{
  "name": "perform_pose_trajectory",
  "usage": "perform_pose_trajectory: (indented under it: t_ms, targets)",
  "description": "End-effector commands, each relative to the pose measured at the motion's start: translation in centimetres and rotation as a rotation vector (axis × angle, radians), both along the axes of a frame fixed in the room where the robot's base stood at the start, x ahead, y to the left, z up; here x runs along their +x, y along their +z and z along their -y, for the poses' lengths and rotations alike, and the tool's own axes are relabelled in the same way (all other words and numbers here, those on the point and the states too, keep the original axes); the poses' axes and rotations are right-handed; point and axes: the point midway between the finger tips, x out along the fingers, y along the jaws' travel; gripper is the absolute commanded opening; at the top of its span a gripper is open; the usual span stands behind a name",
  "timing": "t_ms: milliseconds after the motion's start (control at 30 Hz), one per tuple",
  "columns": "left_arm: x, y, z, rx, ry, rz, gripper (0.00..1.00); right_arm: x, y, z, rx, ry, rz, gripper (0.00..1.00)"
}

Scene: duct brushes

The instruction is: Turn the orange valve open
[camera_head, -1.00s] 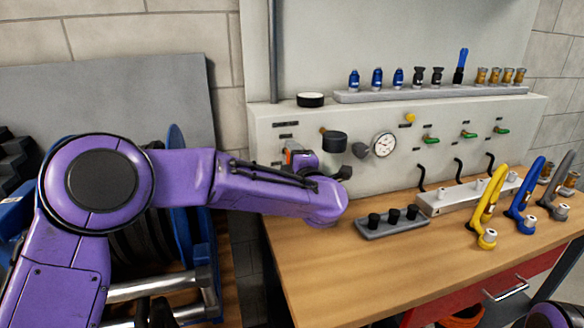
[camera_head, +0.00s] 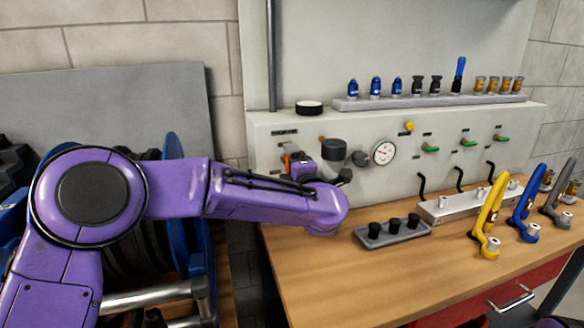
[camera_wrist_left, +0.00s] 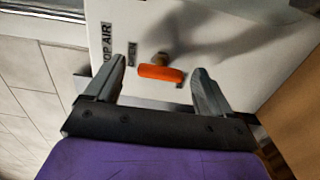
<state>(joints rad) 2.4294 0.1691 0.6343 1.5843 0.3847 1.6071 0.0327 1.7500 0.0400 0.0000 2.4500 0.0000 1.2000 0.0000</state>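The orange valve (camera_wrist_left: 160,73) is a short bar handle on a brass-coloured stem on the pale panel. In the left wrist view it lies crosswise between the fingertips of my left gripper (camera_wrist_left: 157,67), with a gap on each side. My left gripper is open and points at the panel. In the head view a sliver of the orange valve (camera_head: 287,163) shows at the left gripper (camera_head: 298,163), partly hidden by it. A label reading OPEN is beside the handle in the wrist view. My right gripper is not in view.
A black knob (camera_head: 333,149) and a round gauge (camera_head: 383,152) are on the panel just right of the left gripper. A grey tray (camera_head: 368,241) with black fittings stands on the wooden bench (camera_head: 345,285). A blue hose reel (camera_head: 190,240) is at left.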

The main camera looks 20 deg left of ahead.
Motion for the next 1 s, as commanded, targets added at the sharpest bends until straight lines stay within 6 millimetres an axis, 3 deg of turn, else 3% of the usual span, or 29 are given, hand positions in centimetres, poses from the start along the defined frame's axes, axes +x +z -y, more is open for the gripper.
perform_pose_trajectory:
  t_ms: [267,700,1000]
  targets:
    - [-0.8,-0.2,0.5,0.001,0.000,-0.003,0.83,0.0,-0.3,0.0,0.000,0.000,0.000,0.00]
    - [-8.1,-0.2,5.6,0.001,-0.002,-0.001,0.83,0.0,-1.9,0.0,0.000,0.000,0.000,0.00]
    - [-8.6,-0.1,6.0,0.001,0.000,-0.003,0.83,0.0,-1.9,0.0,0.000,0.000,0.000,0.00]
